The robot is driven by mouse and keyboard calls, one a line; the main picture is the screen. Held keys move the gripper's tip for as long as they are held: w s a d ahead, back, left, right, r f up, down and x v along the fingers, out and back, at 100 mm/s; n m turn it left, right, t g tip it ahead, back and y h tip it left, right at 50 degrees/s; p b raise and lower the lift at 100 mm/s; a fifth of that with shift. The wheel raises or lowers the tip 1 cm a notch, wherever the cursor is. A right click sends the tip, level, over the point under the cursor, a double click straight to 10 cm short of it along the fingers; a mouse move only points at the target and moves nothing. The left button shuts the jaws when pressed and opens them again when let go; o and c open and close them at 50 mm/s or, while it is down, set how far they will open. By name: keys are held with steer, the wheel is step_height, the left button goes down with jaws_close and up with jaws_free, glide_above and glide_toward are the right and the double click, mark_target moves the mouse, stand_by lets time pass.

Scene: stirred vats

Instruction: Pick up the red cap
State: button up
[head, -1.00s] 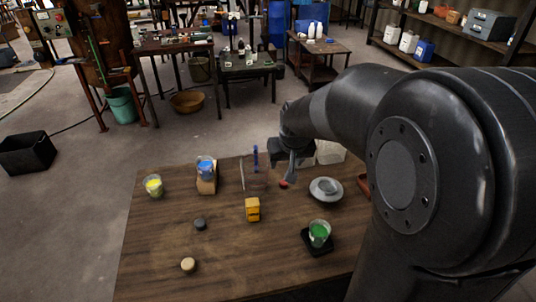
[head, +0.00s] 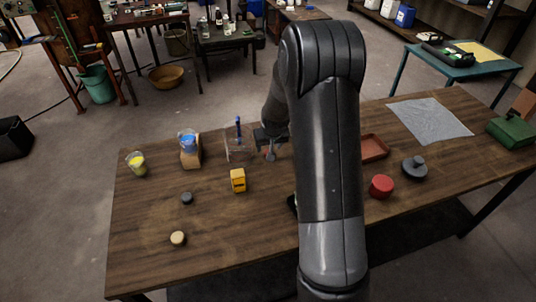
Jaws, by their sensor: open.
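My gripper (head: 270,156) is open, its fingers pointing down close above the table, just left of my arm. The small red cap is not clearly seen now; the fingers are over about the place where a small red thing showed earlier. I cannot tell whether it is between the fingers or hidden behind them or my arm. A larger red round thing (head: 381,187) stands on the table right of my arm; it is apart from the gripper.
The wooden table (head: 225,240) holds a clear rack (head: 238,146) close left of the gripper, a yellow block (head: 238,180), a blue-filled beaker (head: 188,143) and a yellow-filled beaker (head: 136,164). A red tray (head: 373,147) and a dark weight (head: 414,168) stand to the right.

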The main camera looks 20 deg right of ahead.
steer(key=shift+x, duration=3.35)
steer(key=shift+d, duration=0.15)
steer(key=shift+c, duration=0.6)
steer(key=c, duration=0.9)
steer(key=shift+r, duration=0.15)
steer(key=shift+c, duration=0.2)
